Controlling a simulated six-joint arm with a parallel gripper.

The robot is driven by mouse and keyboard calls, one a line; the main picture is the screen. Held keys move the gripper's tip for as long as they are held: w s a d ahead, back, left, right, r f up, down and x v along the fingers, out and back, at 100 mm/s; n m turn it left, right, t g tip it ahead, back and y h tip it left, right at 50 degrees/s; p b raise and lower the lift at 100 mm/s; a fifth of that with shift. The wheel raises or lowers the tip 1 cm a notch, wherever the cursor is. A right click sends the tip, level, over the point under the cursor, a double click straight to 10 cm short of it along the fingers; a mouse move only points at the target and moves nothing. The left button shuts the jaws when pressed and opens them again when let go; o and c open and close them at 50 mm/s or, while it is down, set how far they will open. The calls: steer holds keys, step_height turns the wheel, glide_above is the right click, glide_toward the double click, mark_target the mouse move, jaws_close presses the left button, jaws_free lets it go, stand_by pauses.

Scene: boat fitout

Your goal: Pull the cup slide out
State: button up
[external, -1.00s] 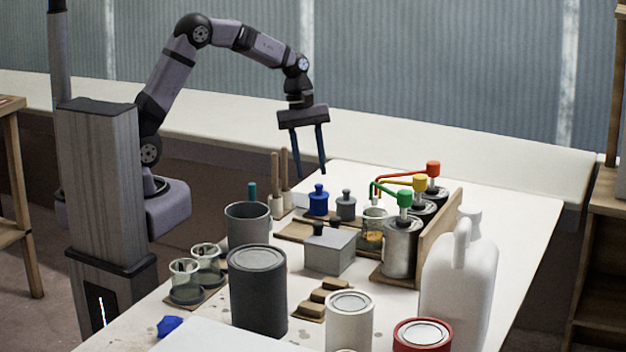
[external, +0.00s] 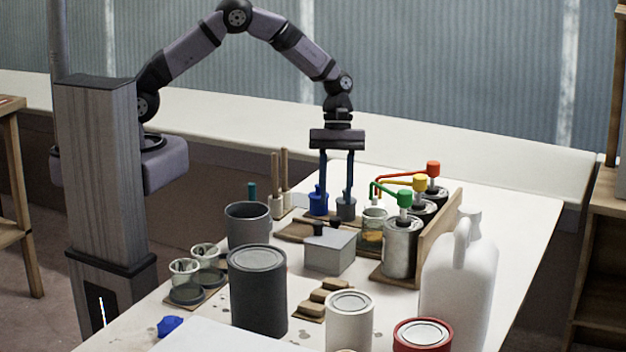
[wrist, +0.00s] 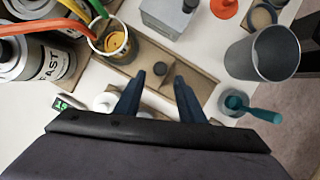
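The cup slide is a brown wooden track (wrist: 135,82), running from under the pump spouts toward the grey can. A clear cup (wrist: 112,42) with orange-yellow contents sits at its pump end; it also shows in the external view (external: 373,226). A small dark knob (wrist: 160,69) stands on the slide. My gripper (wrist: 161,77) points down over the slide, open and empty, with its fingertips apart on either side of the knob in the wrist view.
Pump cans with green, yellow and red heads (external: 404,199) stand to the right. A grey box (external: 330,252) stands in front of the slide. A grey can (external: 247,228) stands left, with brushes (external: 276,180) behind it.

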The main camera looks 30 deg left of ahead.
mark_target(335, 217)
steer(key=shift+p+x, duration=0.6)
steer(key=shift+x, duration=2.4)
jaws_close()
